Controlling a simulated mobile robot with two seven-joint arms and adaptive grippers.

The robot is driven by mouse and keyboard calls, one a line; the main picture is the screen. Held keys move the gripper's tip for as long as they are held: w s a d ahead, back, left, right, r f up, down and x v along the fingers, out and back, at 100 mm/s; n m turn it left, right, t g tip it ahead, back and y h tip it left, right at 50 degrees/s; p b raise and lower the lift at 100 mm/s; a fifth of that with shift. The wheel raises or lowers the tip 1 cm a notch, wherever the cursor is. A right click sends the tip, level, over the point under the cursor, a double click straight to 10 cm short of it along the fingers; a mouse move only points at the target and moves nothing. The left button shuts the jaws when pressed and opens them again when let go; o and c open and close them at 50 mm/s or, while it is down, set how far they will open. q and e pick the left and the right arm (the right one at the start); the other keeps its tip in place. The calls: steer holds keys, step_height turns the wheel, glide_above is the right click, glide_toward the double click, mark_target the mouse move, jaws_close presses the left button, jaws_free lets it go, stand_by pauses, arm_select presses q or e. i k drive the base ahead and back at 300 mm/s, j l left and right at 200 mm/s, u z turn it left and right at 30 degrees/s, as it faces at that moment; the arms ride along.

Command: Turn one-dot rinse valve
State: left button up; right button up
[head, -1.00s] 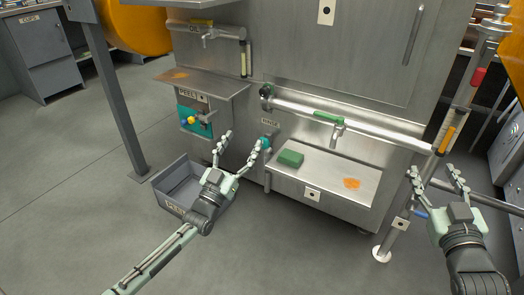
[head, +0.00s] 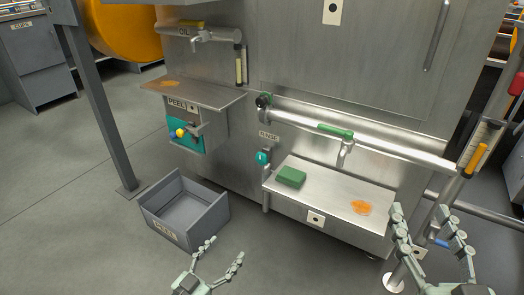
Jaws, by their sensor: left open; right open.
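The RINSE label (head: 268,137) is on the steel machine front, with a round teal knob (head: 263,157) just below it on a short vertical pipe. To its right, a green lever handle (head: 336,130) lies along a horizontal steel pipe above a small spout (head: 345,152). A plate with one dark dot (head: 316,218) is on the front of the tray below. Which of these is the one-dot rinse valve I cannot tell for sure. My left gripper (head: 222,253) is open and empty, below and left of the teal knob. My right gripper (head: 420,212) is open at the tray's right end.
A green sponge-like block (head: 291,177) and an orange patch (head: 361,207) are on the steel tray (head: 325,190). A grey PEEL bin (head: 190,233) stands on the floor at left. A PEEL shelf (head: 195,92) juts out above a teal panel (head: 184,137). A post with fittings stands at right.

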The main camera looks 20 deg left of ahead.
mark_target(261, 158)
steer(key=i+j, duration=0.15)
steer(key=i, duration=0.2)
steer(key=i+j, duration=0.15)
steer(key=i, duration=0.25)
steer(key=i+j, duration=0.15)
steer(key=i, duration=0.2)
